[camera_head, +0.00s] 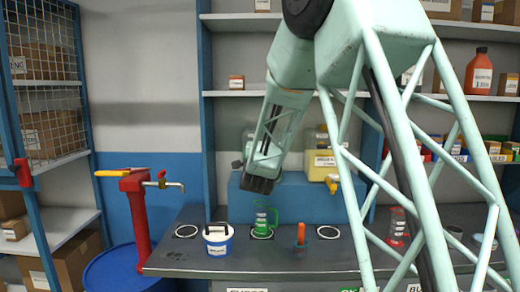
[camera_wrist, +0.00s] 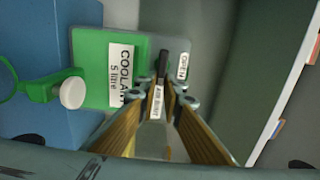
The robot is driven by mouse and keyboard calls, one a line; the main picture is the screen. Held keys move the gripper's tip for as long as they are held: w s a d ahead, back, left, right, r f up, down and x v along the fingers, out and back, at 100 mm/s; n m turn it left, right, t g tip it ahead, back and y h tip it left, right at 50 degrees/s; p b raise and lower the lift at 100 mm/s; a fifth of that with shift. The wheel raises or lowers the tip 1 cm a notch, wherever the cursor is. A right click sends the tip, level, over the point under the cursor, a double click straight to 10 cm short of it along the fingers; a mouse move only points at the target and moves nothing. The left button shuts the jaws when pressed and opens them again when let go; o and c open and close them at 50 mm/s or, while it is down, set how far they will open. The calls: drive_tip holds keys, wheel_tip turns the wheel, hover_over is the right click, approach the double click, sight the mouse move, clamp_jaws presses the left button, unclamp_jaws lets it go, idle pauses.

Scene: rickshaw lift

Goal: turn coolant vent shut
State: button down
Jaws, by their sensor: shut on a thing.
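In the wrist view, a green coolant can (camera_wrist: 92,70) carries a white "COOLANT 5 litre" label. A green spout with a white cap (camera_wrist: 72,92) is on its left. My gripper (camera_wrist: 163,99) reaches over the can's right part, its two fingers around a narrow dark vent piece (camera_wrist: 163,66) with a small white label between the fingertips. A tag (camera_wrist: 182,67) that reads OPEN is just beyond the right fingertip. The fingers hide the vent's lower part. In the head view my arm hides most of the can, and the fingertips cannot be made out.
In the head view, a blue block (camera_head: 305,205) stands at the back of the dark bench (camera_head: 270,262), with a yellow can (camera_head: 322,166) on it. A red pump (camera_head: 137,215) is at left.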

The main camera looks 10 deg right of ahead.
drive_tip(key=c, duration=2.7)
unclamp_jaws()
drive_tip(key=shift+c, duration=0.2)
drive_tip(key=v, duration=1.2)
drive_tip(key=shift+s, duration=0.15)
